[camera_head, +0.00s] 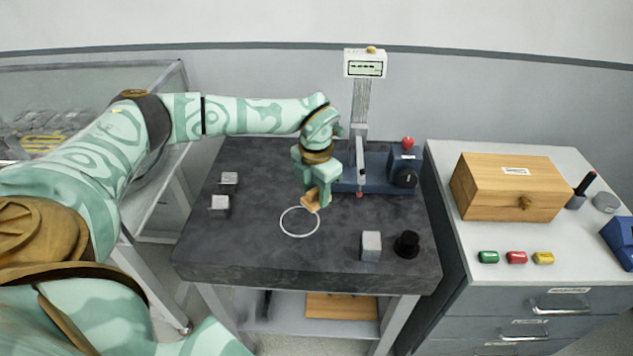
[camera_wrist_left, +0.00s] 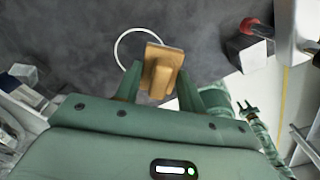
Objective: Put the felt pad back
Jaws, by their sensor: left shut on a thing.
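My left gripper (camera_head: 312,192) is shut on a small tan block-like piece, which I take to be the felt pad (camera_head: 312,202). The pad also shows in the left wrist view (camera_wrist_left: 162,72), with a raised middle part between the two green fingers. The gripper holds it over the dark table, near the back edge of a thin white ring (camera_head: 300,222). The pad partly covers the ring in the left wrist view. I cannot tell how high it is above the table. A small green claw shape in the left wrist view may be my right gripper (camera_wrist_left: 246,112); its opening is unclear.
A blue-based stand (camera_head: 375,174) with a display is close behind my left gripper. Grey blocks (camera_head: 229,180) sit at left; another block (camera_head: 371,245) and a black knob-like piece (camera_head: 407,244) sit front right. A wooden box (camera_head: 513,188) stands on the right cabinet.

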